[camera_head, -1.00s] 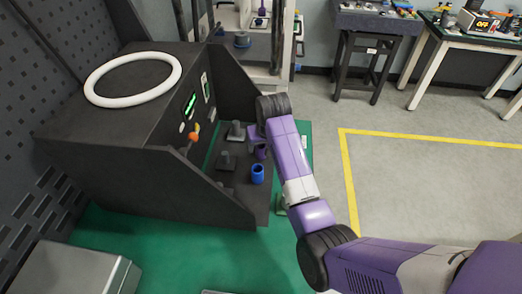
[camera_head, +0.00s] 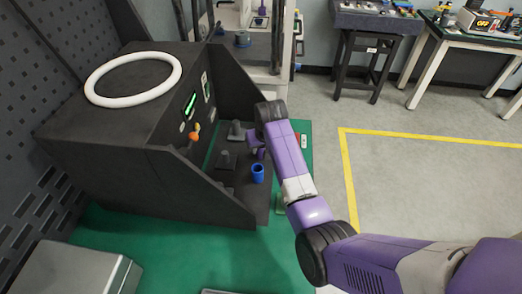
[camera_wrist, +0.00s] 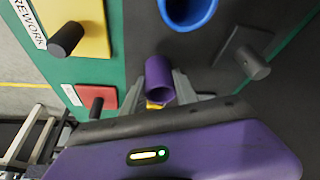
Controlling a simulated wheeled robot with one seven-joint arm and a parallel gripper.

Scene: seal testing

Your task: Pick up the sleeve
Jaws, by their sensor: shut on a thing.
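A purple sleeve (camera_wrist: 159,78) sits between the fingers of my gripper (camera_wrist: 165,100) in the wrist view, and the gripper is shut on it. A small part of this sleeve (camera_head: 261,154) shows below my gripper (camera_head: 258,147) in the head view. A blue sleeve (camera_head: 258,173) stands upright close by on the dark base of the test machine. Its open rim (camera_wrist: 188,14) shows at the top of the wrist view. Whether the purple sleeve touches the surface beneath cannot be told.
The dark test machine (camera_head: 130,125) has side walls around the work area. A grey peg plate (camera_wrist: 243,55) is near the purple sleeve. A yellow pad (camera_wrist: 80,25) marked REWORK and a red pad (camera_wrist: 98,95) carry pegs. Open floor lies right of the green table.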

